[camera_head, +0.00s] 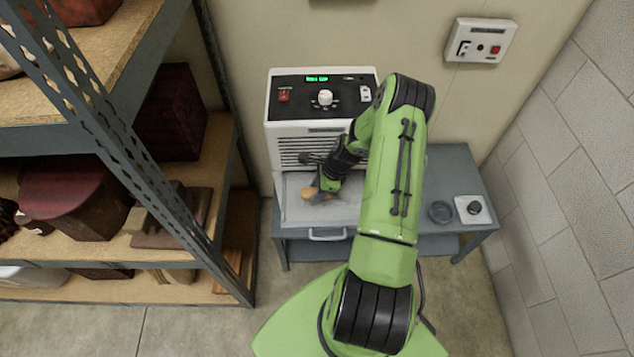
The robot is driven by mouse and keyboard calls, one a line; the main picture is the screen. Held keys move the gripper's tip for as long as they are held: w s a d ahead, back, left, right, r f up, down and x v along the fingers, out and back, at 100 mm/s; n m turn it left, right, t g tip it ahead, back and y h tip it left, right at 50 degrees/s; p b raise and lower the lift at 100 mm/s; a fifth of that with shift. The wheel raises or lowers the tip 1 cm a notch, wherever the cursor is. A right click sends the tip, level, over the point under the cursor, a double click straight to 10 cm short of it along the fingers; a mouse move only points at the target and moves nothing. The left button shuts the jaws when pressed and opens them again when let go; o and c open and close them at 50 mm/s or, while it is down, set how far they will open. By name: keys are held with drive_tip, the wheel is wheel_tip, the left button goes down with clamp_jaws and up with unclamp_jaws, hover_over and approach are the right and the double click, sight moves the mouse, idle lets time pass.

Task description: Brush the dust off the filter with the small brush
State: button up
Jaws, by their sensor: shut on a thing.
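My gripper (328,182) is low over the pulled-out tray at the front of the white machine (289,129). It is shut on the small brush (309,193), whose light brown part shows at the left of the fingers. The filter (292,209) appears as a pale grey panel in the tray with a handle (327,234) at its front. The brush is over the left-middle of the filter; I cannot tell whether it touches. A darker grey patch, perhaps dust, shows around and below the gripper. My arm hides the tray's right side.
The machine stands on a grey table (455,170). A dark round dish (440,212) and a white plate with a black knob (473,209) lie at the table's right. A metal shelf (120,150) with boxes stands at left. A wall panel (481,41) hangs at upper right.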

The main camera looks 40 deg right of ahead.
sight(314, 216)
drive_tip(key=shift+s+a+f+p, duration=0.15)
drive_tip(key=shift+s+a, duration=0.4)
drive_tip(key=shift+s, duration=0.35)
drive_tip(key=shift+s+a+p, duration=0.2)
drive_tip(key=shift+s+a, duration=0.4)
drive_tip(key=shift+s, duration=0.25)
drive_tip(key=shift+s+a+f+p, duration=0.15)
drive_tip(key=shift+s+a, duration=0.4)
drive_tip(key=shift+s, duration=0.35)
drive_tip(key=shift+w+a+r, duration=0.15)
drive_tip(key=shift+w+a, duration=0.1)
drive_tip(key=shift+a, duration=0.3)
drive_tip(key=shift+w+a, duration=0.1)
drive_tip(key=shift+w, duration=0.3)
drive_tip(key=shift+w+d+r+b, duration=0.1)
drive_tip(key=shift+w+d+b, duration=0.1)
drive_tip(key=shift+w+d, duration=0.45)
drive_tip(key=shift+w+d+b, duration=0.15)
drive_tip(key=shift+w+d, duration=0.3)
drive_tip(key=shift+w, duration=0.3)
drive_tip(key=shift+w+d+b, duration=0.6)
drive_tip(key=shift+w+d, duration=0.1)
drive_tip(key=shift+w, duration=0.35)
drive_tip(key=shift+w+d+b, duration=0.45)
drive_tip(key=shift+w+d, duration=0.15)
drive_tip(key=shift+w, duration=0.3)
drive_tip(key=shift+w+d+b, duration=0.4)
drive_tip(key=shift+w+d, duration=0.2)
drive_tip(key=shift+w, duration=0.25)
drive_tip(key=shift+r, duration=0.15)
